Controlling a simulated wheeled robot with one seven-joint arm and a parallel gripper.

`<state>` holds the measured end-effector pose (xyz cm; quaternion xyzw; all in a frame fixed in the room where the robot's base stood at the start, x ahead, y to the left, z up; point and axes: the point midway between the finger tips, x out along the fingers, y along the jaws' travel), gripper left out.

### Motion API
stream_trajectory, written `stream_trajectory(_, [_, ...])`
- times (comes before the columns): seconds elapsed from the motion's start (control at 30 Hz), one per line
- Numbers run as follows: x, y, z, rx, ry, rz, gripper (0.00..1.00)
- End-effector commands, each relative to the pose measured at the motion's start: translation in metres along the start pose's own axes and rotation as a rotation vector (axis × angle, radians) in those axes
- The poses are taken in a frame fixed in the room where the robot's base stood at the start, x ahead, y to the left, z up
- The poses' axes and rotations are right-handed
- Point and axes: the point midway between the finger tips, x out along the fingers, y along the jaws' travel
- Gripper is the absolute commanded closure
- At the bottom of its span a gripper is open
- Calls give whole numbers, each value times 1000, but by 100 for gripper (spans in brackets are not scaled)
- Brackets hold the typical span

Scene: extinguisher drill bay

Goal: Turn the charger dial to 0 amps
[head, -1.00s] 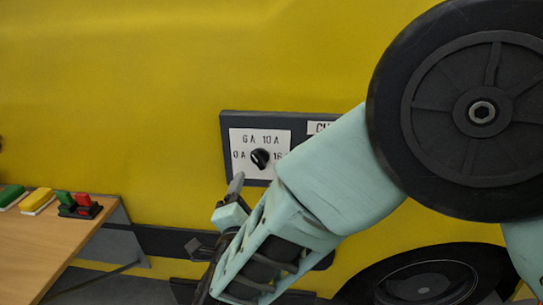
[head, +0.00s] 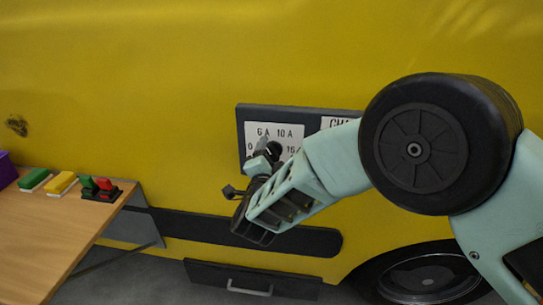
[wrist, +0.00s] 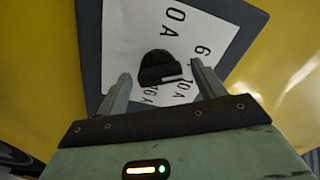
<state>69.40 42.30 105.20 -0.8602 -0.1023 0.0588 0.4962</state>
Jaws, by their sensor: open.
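The charger dial (wrist: 158,66) is a black knob on a white plate marked 0 A, 6 A, 10 A and 16 A. In the wrist view a small pale mark at its edge lies on the side of the 10 A label; I cannot tell the exact setting. My gripper (wrist: 160,72) is open, with one finger on each side of the dial and gaps visible; I see no contact. In the head view my gripper (head: 263,155) is in front of the charger panel (head: 312,117), partly hiding the dial (head: 274,147) and the 0 A and 16 A labels.
The panel is on a yellow vehicle side (head: 150,90). A dark drawer-like box with a handle (head: 250,290) is below, and a wheel (head: 425,277) at the lower right.

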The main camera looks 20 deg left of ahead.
Motion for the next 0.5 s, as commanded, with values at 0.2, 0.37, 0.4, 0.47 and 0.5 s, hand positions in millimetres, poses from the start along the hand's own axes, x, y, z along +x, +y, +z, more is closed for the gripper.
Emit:
stream_trajectory(0.2, [0,0,0,1,0,0,75])
stream_trajectory(0.37, [0,0,0,-1,0,0,76])
stream_trajectory(0.4, [0,0,0,-3,0,0,76])
stream_trajectory(0.47, [0,0,0,-10,0,0,76])
stream_trajectory(0.5, [0,0,0,-17,0,0,76])
